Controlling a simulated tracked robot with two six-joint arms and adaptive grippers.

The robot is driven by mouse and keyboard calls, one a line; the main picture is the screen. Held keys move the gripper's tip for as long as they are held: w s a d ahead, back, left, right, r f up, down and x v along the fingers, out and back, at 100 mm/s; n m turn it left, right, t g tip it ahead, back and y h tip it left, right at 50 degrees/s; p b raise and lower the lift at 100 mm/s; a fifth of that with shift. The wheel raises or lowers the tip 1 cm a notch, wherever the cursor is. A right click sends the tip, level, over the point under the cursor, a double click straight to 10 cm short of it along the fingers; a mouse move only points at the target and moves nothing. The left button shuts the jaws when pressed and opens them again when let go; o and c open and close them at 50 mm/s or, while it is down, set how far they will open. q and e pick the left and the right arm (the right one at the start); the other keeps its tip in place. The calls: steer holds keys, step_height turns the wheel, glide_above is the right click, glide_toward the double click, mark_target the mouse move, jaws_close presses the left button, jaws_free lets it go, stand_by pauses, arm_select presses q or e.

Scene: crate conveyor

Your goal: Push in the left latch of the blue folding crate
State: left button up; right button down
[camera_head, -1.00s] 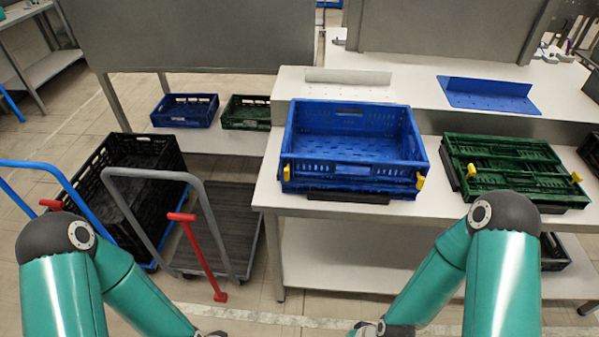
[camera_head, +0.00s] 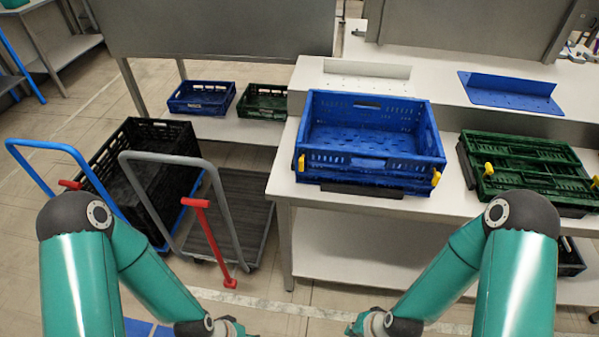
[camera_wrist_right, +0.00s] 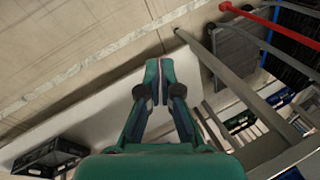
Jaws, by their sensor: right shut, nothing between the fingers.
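The blue folding crate (camera_head: 365,171) stands open, walls up, on the white table. Its left yellow latch (camera_head: 301,163) is at the front left corner and its right yellow latch (camera_head: 436,178) at the front right corner; both stick out. My right gripper (camera_head: 357,325) is low in front of the table, well below and apart from the crate, partly cut by the frame edge. In the right wrist view its fingers (camera_wrist_right: 158,68) are together with nothing between them. My left gripper (camera_head: 240,329) shows only in part at the bottom edge, away from the crate; its fingers are unclear.
A folded green crate (camera_head: 525,165) with yellow latches lies to the right on the table. A grey cart (camera_head: 246,205) with a red handle and a black crate (camera_head: 150,140) stand to the left. A blue angled plate (camera_head: 510,92) lies on the raised shelf behind.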

mark_target(301, 167)
steer(key=w+d+r+m+t+h+b, duration=0.35)
steer(key=w+m, duration=0.25)
steer(key=w, duration=0.4)
steer(key=w+d+r+m+t+h+b, duration=0.2)
steer(key=w+d+r+m+t+h, duration=0.25)
steer(key=w, duration=0.55)
steer(key=w+a+r+m+t+h+b, duration=0.2)
steer(key=a+r+m+t+b, duration=0.4)
steer(key=a+r, duration=0.5)
steer(key=s+a+r+n+t+y+b, duration=0.1)
steer(key=s+a+r+y+b, duration=0.15)
steer(key=a, duration=0.35)
steer(key=s+a+r+n+y+b, duration=0.1)
steer(key=a+r+y+b, duration=0.15)
steer(key=a, duration=0.45)
steer(key=shift+h, duration=0.5)
steer(key=w, duration=0.4)
steer(key=w+d+p, duration=0.1)
steer(key=w, duration=0.4)
steer(key=w+d+p, duration=0.1)
steer(key=w, duration=0.3)
steer(key=shift+w+d+f, duration=0.2)
steer(key=shift+d+f, duration=0.05)
steer(key=shift+f, duration=0.05)
